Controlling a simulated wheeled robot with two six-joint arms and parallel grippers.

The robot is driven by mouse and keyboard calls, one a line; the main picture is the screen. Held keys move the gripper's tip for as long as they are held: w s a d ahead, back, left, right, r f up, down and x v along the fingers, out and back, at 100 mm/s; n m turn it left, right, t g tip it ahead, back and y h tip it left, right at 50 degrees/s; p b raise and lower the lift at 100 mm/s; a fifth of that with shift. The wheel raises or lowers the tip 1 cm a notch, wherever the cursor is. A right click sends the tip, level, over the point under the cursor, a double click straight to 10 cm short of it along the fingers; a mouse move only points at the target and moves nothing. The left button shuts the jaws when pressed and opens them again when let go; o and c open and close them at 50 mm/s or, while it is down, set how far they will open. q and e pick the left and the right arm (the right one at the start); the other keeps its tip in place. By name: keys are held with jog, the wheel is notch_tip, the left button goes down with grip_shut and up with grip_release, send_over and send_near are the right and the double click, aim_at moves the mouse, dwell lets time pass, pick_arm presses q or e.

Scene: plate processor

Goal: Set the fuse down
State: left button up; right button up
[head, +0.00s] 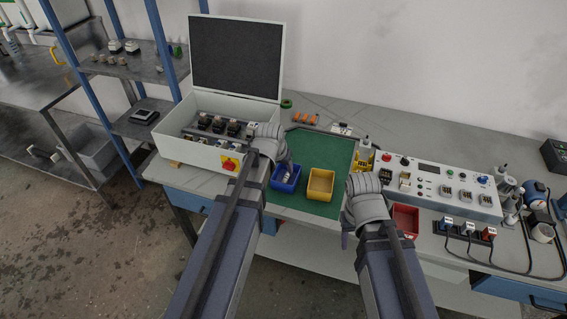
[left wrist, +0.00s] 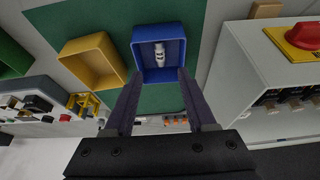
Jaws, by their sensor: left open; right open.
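The fuse (left wrist: 160,54) is a small white cylinder with dark print. In the left wrist view it lies in the blue bin (left wrist: 137,37), apart from the fingers. The blue bin also shows in the head view (head: 287,186), on the green mat (head: 335,150). My left gripper (left wrist: 157,98) is open and empty, its fingertips at the near side of the blue bin. In the head view my left gripper (head: 283,160) is over that bin and partly hides its inside. My right gripper (head: 347,228) is open, near the bench's front edge, its fingers small and partly hidden.
An open white case (head: 200,150) with a red switch stands on the left. A control panel box (head: 440,185) stands on the right. The green mat's back is clear.

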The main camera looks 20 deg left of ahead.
pick_arm(q)
jog(key=s+d+m+g, duration=0.1)
jog(key=s+d+g, duration=0.1)
jog(key=s+d, duration=0.5)
jog(key=s+d+m+g+y+p, duration=0.1)
jog(key=s+d+m+g, duration=0.1)
jog(key=s+d, duration=0.5)
jog(key=s+g, duration=0.1)
jog(key=s, duration=0.4)
jog(key=shift+s+r+y, duration=0.25)
jog(key=shift+r+y, duration=0.05)
jog(key=shift+r, duration=0.1)
jog(key=shift+a, duration=0.1)
